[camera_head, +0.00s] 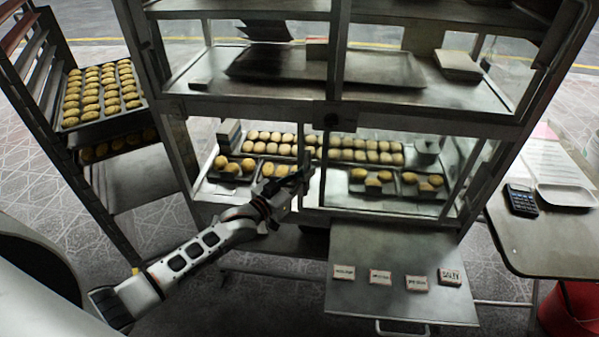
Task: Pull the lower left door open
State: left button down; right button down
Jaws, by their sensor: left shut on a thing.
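The lower left door (226,188) is a glass door on the left of the cabinet's lower section, with rolls showing behind it. My left gripper (296,181) reaches in from the left and is shut at this door's right edge, near the middle post. It appears to hold the door's handle, which its dark fingers mostly hide. I cannot tell whether the door stands slightly ajar. My right gripper is not in view.
A lower right glass pane (385,203) adjoins the middle post. A shelf (400,260) with several small labelled cards juts out below right. A rack with bread trays (103,92) stands left. A side table (530,240) with a calculator (521,200) stands right.

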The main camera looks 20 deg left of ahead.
pick_arm(q)
jog(key=shift+r, duration=0.1)
jog(key=c, duration=2.4)
grip_release()
jog(key=shift+c, duration=0.2)
jog(key=shift+s, duration=0.1)
jog(key=v, duration=1.1)
jog(key=shift+s, duration=0.35)
jog(key=shift+a, duration=0.1)
jog(key=s+d+f+g+y, duration=0.1)
jog(key=s+d+f+g, duration=0.2)
jog(key=s+f, duration=0.5)
jog(key=s+d+f+g+y, duration=0.2)
jog(key=s+d+f+g, duration=0.1)
jog(key=s+f, duration=0.6)
jog(key=s, duration=0.4)
jog(key=shift+s+d+f+y, duration=0.2)
jog(key=shift+s+d+y, duration=0.1)
